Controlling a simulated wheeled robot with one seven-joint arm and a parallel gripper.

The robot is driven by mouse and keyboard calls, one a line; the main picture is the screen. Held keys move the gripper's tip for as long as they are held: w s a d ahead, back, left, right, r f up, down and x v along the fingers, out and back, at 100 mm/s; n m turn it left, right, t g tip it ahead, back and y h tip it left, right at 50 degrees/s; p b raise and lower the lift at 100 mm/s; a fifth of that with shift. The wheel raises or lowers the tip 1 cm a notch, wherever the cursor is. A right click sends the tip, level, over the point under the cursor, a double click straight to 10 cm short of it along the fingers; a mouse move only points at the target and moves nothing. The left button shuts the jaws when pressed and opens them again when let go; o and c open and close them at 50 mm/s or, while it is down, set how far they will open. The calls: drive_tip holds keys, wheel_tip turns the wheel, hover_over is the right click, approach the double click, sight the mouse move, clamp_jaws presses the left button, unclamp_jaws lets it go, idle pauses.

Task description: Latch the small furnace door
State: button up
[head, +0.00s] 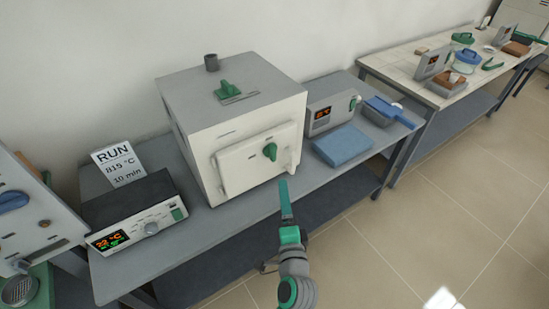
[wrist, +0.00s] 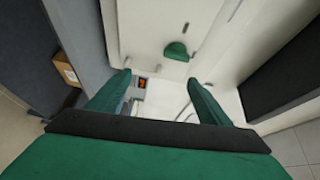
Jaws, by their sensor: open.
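The small furnace (head: 188,101) is a cream box with a grey top, standing on the grey bench in the head view. Its door (head: 237,166) lies against the front face; I cannot tell whether it sits fully flush. A green latch handle (head: 270,151) is on the right part of the door, and a green handle also shows in the wrist view (wrist: 175,51). My gripper (head: 284,186) is in front of the door, below and slightly right of the handle. In the wrist view my gripper (wrist: 158,81) has its green fingers spread apart with nothing between them. The handle is beyond the fingertips, not touched.
A controller (head: 137,213) with a RUN card (head: 119,163) stands left of the furnace. A grey display unit (head: 331,113), a blue folded cloth (head: 342,145) and a blue-handled tray (head: 382,112) are to the right. Another furnace (head: 30,214) cuts in at far left. Floor at right is clear.

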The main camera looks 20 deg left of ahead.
sight(274, 155)
drive_tip(key=shift+y, duration=0.9)
drive_tip(key=r+x, duration=0.1)
drive_tip(key=x, duration=0.3)
drive_tip(key=r+x, duration=0.1)
drive_tip(key=x, duration=0.4)
drive_tip(key=r+x, duration=0.1)
drive_tip(key=x, duration=0.4)
drive_tip(key=shift+s+a, duration=0.15)
drive_tip(key=shift+a, duration=0.05)
drive_tip(key=c, duration=1)
